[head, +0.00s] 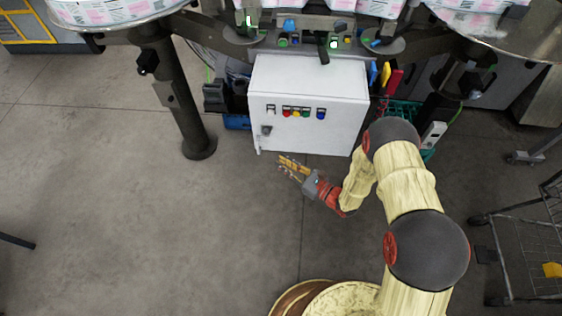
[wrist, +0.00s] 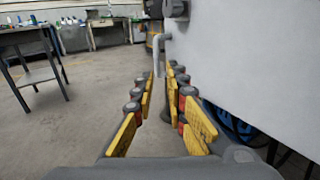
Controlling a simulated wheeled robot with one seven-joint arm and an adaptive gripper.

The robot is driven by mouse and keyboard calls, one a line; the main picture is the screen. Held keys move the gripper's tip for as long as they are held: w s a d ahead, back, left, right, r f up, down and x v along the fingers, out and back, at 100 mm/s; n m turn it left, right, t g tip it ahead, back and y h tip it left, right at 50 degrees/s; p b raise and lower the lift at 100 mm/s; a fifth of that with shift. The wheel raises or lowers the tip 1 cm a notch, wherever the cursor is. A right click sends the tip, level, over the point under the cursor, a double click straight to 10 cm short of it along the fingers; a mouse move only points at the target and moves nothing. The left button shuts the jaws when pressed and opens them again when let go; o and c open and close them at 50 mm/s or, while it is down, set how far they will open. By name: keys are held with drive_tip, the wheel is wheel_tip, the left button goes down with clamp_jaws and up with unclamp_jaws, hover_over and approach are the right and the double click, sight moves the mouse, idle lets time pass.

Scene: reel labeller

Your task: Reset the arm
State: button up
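My arm reaches in from the lower right in the head view and bends to the left. My gripper (head: 291,167) is just in front of the lower edge of the white control cabinet (head: 309,85). In the wrist view my gripper (wrist: 164,88) has its yellow finger pads apart with a gap between them. The white cabinet wall (wrist: 255,70) is close on the right of the fingers. I cannot tell whether any finger touches it.
Reel labeller plates (head: 110,12) with printed reels stand above the cabinet. A dark support leg (head: 182,100) is left of it. A wire cart (head: 530,235) stands at right. In the wrist view a table (wrist: 30,55) is at left. Floor at left is mostly clear.

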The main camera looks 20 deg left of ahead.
drive_tip(key=shift+f, duration=0.1)
idle(0.3)
drive_tip(key=s+n+g+h, duration=0.3)
drive_tip(key=s+n+g, duration=0.65)
drive_tip(key=s, duration=0.75)
drive_tip(key=s+d+r+n+t+h, duration=0.3)
drive_tip(key=d+r+n+h, duration=0.9)
drive_tip(key=d+r, duration=1.3)
drive_tip(key=s+d+r+t+h, duration=0.1)
drive_tip(key=d+r+t, duration=0.2)
drive_tip(key=d+r, duration=0.2)
drive_tip(key=s+d+r+t+h+p, duration=0.1)
drive_tip(key=d+r+t, duration=0.2)
drive_tip(key=r, duration=0.6)
drive_tip(key=shift+s+d+r+n, duration=0.2)
drive_tip(key=shift+d+r+n, duration=0.2)
drive_tip(key=shift+d, duration=0.55)
